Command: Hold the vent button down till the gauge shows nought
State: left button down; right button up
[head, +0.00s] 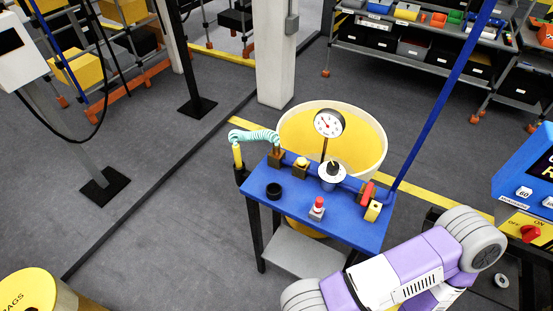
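The gauge (328,123) has a round white face with a dark rim and stands on a thin post at the back of a small blue bench. Its red needle points to the upper left; the scale is too small to read. A red-topped knob (318,203) on a pale base stands near the bench's front edge. A small yellow-topped fitting (301,164) sits at the back; I cannot tell which of these is the vent button. Neither gripper shows in the head view. Part of my purple and white arm enters at the lower right, in front of the bench.
The blue bench (287,210) also carries a black ring (273,190), a coiled hose (254,137), and a red lever (367,193). A yellow-lined round bin (368,140) stands behind. A blue machine (530,175) is at right. The floor left of the bench is clear.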

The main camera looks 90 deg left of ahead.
aim_at(302, 161)
jog(key=k, duration=0.5)
jog(key=u, duration=1.6)
